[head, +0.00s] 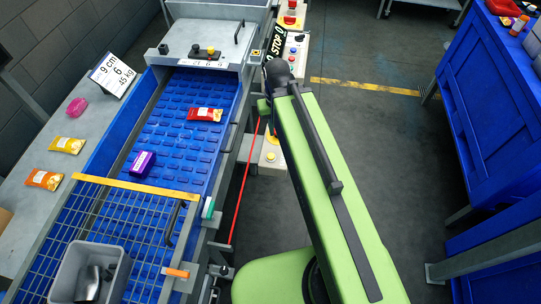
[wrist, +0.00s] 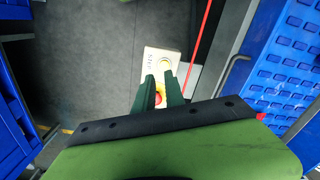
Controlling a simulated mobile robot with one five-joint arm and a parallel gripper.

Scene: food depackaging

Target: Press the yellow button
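The yellow button (head: 270,156) sits on a pale control box (head: 265,166) beside the conveyor, just left of my arm in the head view. In the wrist view the yellow button (wrist: 163,63) is at the far end of the box's face, just beyond my fingertips. My gripper (wrist: 159,80) is open and empty above the box, its two dark green fingers apart. A red button on yellow (wrist: 158,99) shows between the fingers. I cannot tell the height of the fingertips above the box. In the head view my arm hides most of the gripper.
A red cord (head: 244,188) runs close beside the box. The blue conveyor (head: 172,130) carries a red packet (head: 205,114) and a purple box (head: 142,163). Another button panel (head: 293,48) stands farther back. Blue cabinets (head: 495,90) stand right, with open floor between.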

